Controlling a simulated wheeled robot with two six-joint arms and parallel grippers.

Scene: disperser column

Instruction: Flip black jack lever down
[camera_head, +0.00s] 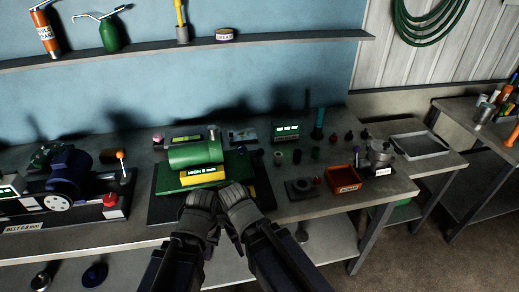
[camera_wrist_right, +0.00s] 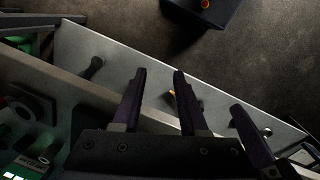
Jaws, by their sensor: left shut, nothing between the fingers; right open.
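A green cylinder machine (camera_head: 196,153) with a yellow block marked "HIGH 5 mm" (camera_head: 203,175) stands on a dark base plate (camera_head: 168,209) at the middle of the bench. My left gripper (camera_head: 200,194) is shut and empty, just in front of the yellow block. My right gripper (camera_head: 236,192) is beside it on the right; in the right wrist view its two fingers (camera_wrist_right: 160,73) stand apart with nothing between them. I cannot make out a black jack lever; the grippers cover the front of the machine. Contact with the machine cannot be told.
A blue motor (camera_head: 68,171) with a red button and an orange-tipped lever (camera_head: 121,156) stands on the left. An orange tray (camera_head: 345,179), a small display box (camera_head: 287,131) and several small parts lie on the right. A lower shelf (camera_wrist_right: 100,55) runs below the bench.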

